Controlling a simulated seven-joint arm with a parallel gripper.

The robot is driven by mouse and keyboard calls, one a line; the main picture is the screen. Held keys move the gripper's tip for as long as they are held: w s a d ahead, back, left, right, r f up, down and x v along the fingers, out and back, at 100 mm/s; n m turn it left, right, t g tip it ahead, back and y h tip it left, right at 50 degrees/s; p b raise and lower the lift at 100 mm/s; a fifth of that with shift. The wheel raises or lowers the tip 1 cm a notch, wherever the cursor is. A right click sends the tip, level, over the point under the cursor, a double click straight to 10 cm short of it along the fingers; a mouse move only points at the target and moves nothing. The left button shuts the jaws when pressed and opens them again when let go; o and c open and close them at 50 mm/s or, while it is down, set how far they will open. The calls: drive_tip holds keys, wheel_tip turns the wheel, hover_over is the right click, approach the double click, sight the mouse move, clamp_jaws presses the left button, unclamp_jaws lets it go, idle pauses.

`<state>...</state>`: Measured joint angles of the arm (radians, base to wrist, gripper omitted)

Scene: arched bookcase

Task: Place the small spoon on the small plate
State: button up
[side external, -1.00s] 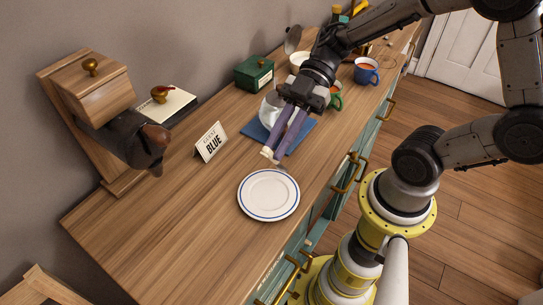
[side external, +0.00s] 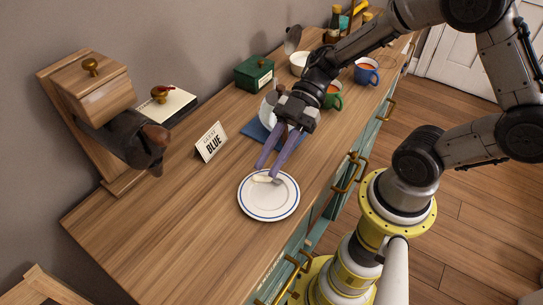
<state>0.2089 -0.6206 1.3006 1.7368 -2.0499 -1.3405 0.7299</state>
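My gripper (side external: 267,173) has two long purple fingers pointing down over the far edge of the small plate (side external: 268,204). The plate is white with a blue ring and lies flat on the wooden counter. A small pale spoon (side external: 262,179) is at the fingertips, over the plate's far edge. A gap shows between the fingers, and they look parted. The spoon looks to be at or on the plate, but its contact with the plate and the fingers is too small to tell. The fingers partly hide it.
A "BLUE" sign (side external: 211,142) stands left of the gripper. Behind are a blue mat (side external: 254,131) with a white item, a green box (side external: 254,73), a green mug (side external: 333,97) and a blue mug (side external: 366,71). The counter before the plate is clear.

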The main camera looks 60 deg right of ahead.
drive_tip(key=shift+o, duration=1.1)
drive_tip(key=shift+r, duration=0.1)
